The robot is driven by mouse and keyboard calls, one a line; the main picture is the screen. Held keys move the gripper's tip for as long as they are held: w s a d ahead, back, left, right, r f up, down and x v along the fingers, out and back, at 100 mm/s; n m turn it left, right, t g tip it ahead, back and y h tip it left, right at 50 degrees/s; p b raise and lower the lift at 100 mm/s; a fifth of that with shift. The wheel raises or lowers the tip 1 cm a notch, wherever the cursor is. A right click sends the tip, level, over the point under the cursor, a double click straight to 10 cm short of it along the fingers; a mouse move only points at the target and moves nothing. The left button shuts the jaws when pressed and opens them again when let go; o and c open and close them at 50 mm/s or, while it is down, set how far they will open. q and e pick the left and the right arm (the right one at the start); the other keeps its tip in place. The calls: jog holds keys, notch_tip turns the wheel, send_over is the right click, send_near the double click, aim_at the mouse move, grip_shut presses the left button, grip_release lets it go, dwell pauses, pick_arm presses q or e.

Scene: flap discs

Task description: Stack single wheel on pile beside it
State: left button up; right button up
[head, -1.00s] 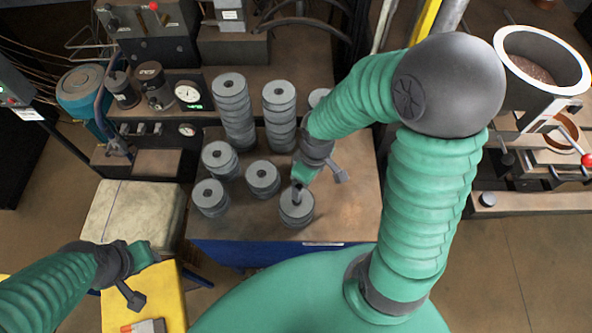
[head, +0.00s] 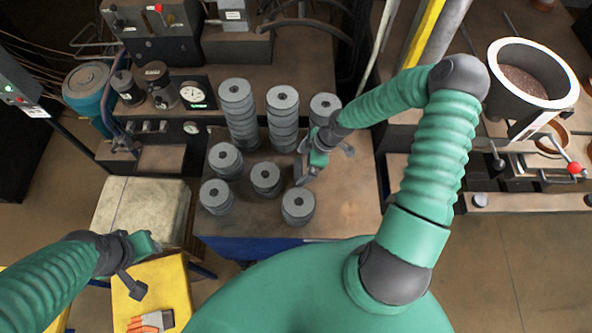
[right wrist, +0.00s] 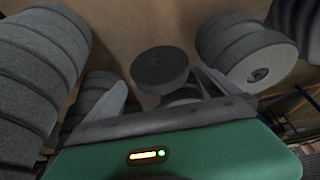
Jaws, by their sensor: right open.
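Grey flap discs stand in piles on the brown bench top (head: 345,205). A low front pile (head: 298,206) stands nearest me, with another low pile (head: 265,180) to its left. I cannot tell which disc is the single wheel. My right gripper (head: 302,179) is open and empty, just behind the front pile and right of the other low pile. In the right wrist view, its fingers (right wrist: 160,94) are spread. A dark disc (right wrist: 160,70) shows beyond them, with more discs partly hidden below it. My left gripper (head: 150,243) is at the lower left, away from the discs; its jaws are unclear.
Three taller piles stand behind, at left (head: 238,112), middle (head: 283,116) and right (head: 325,108), the last partly covered by my right arm. Two low piles (head: 225,160) (head: 216,196) stand at the left. The bench top is clear at right. Gauges (head: 193,93) stand behind left.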

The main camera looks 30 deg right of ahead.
jog(key=shift+f, duration=0.35)
jog(key=x, duration=0.1)
jog(key=p+x, duration=0.1)
jog(key=x, duration=0.1)
jog(key=p+x, duration=0.1)
jog(key=shift+d+f, duration=0.25)
jog(key=shift+f, duration=0.2)
jog(key=shift+w+a+f, duration=0.1)
jog(key=shift+f, duration=0.05)
jog(key=shift+a, duration=0.2)
jog(key=shift+c, duration=0.8)
jog(key=shift+a, duration=0.1)
jog(key=c, duration=0.5)
jog(key=shift+d, duration=0.25)
jog(key=c, duration=0.9)
pick_arm(q)
jog(key=shift+s+d+r, duration=0.1)
jog(key=shift+d+r, duration=0.1)
jog(key=shift+r, duration=0.35)
jog(key=shift+s+d+r, duration=0.1)
jog(key=shift+d+r, duration=0.1)
jog(key=shift+r, duration=0.35)
pick_arm(e)
jog(key=shift+c, duration=1)
